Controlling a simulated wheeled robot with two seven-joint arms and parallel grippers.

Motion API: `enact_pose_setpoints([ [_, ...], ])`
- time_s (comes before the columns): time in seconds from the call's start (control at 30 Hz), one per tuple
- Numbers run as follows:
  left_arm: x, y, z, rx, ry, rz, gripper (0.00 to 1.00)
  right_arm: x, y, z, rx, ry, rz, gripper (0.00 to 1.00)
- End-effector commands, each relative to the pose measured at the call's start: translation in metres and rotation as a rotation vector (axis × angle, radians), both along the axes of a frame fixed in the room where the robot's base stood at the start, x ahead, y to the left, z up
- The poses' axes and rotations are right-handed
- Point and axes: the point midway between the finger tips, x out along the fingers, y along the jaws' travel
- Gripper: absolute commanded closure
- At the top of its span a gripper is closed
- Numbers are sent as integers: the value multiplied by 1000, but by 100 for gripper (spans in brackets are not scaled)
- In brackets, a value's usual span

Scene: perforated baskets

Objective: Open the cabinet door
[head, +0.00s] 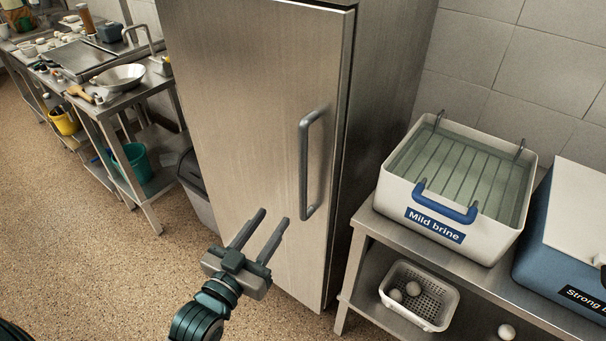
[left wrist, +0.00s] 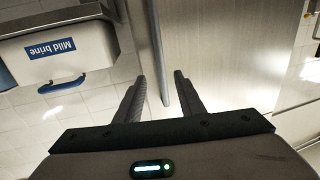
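The tall steel cabinet door (head: 240,130) fills the middle of the head view and looks shut against the cabinet body (head: 390,80). Its grey vertical bar handle (head: 305,165) is near the door's right edge. My left gripper (head: 272,217) is open and empty, in front of the door, below and left of the handle. In the left wrist view, the two fingers of the left gripper (left wrist: 160,80) are spread apart. A long grey bar that looks like the handle (left wrist: 158,60) shows between them, with no contact visible. My right gripper is out of view.
A steel table (head: 450,262) at right holds a "Mild brine" tub (head: 400,193) and a blue "Strong" tub (head: 540,255). A perforated basket (head: 440,318) with white balls sits on its lower shelf. A grey bin (head: 198,195) stands left of the cabinet. Floor before the door is clear.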

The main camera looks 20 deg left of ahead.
Motion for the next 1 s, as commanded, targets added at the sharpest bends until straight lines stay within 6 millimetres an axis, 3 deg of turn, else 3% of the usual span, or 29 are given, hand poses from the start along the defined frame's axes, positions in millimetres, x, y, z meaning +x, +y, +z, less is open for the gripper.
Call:
enact_pose_setpoints([
  [0.27, 27, -4, 3, 0, -1, 0, 64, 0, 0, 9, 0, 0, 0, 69],
  [1.0, 151, -23, 2, -1, 0, 1, 64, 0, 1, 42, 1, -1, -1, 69],
])
